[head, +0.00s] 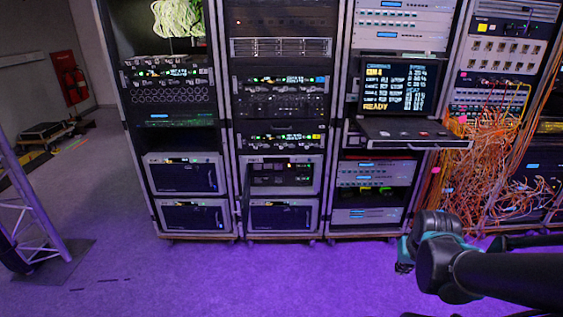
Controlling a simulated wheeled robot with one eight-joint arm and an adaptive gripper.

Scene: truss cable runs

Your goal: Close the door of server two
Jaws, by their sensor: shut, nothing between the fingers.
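Several server units with grey frames sit low in the two left racks. The upper unit of the second rack (283,176) shows lit modules inside, unlike the dark fronts of the others. A thin dark panel, seen nearly edge-on at its left side (245,198), looks like its door swung open. No label is readable that tells which is server two. My gripper (404,263) is at the lower right, at the end of my arm, shut and empty, far to the right of that unit. Its fingertips are small and partly hidden by my wrist.
A pull-out console (408,132) with a lit screen juts from the third rack. Loose orange cables (490,165) hang from the right rack. A truss leg (38,205) stands at left. The purple floor (230,275) before the racks is clear.

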